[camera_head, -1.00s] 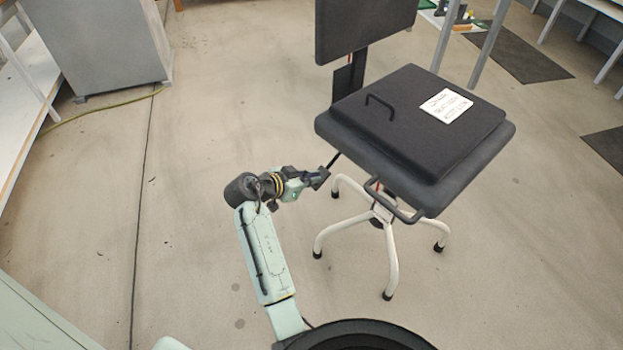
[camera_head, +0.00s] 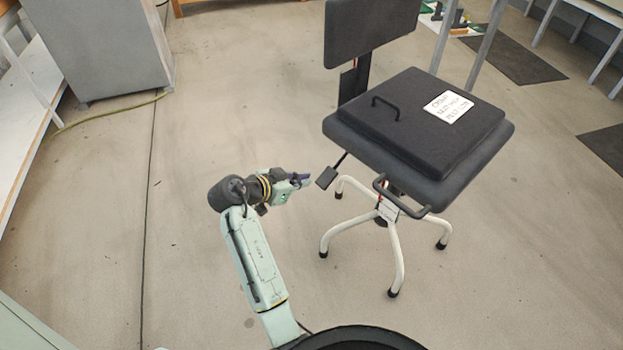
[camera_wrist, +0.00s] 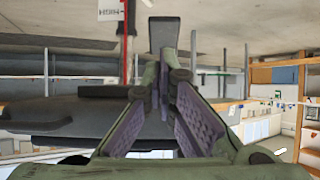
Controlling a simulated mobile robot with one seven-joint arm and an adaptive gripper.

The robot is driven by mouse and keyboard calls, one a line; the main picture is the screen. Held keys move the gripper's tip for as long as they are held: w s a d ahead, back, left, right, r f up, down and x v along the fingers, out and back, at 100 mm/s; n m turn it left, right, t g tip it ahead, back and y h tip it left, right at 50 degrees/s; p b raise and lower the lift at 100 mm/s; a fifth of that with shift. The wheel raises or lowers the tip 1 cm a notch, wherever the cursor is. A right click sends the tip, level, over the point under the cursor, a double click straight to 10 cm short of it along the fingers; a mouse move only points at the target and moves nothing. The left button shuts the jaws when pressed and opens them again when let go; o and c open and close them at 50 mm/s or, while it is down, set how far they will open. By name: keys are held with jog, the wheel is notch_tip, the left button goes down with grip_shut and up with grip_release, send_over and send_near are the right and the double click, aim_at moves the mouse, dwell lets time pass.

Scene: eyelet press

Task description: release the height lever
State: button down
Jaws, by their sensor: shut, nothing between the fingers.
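The height lever (camera_head: 327,177) is a black paddle on a thin rod that slants down from under the left side of the dark seat (camera_head: 470,165). My gripper (camera_head: 306,180) is just left of the paddle, with a small gap seen between them in the head view. In the wrist view the dark paddle (camera_wrist: 164,34) stands beyond my fingertips (camera_wrist: 163,76). The gripper is shut and empty. The seat cushion with a handle and a white label (camera_head: 448,107) sits on the chair. The lever's pivot under the seat is hidden.
The chair's white legs (camera_head: 397,262) spread out below the seat, with a front bar handle (camera_head: 400,197) above them. A backrest (camera_head: 368,30) rises behind. A grey cabinet (camera_head: 100,45) stands at the upper left. The floor left of the chair is clear.

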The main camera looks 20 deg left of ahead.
jog(key=s, duration=0.1)
jog(key=s+a+r, duration=0.1)
jog(key=s, duration=0.1)
jog(key=s+a, duration=0.1)
jog(key=shift+s+r, duration=0.15)
jog(key=shift+s, duration=0.1)
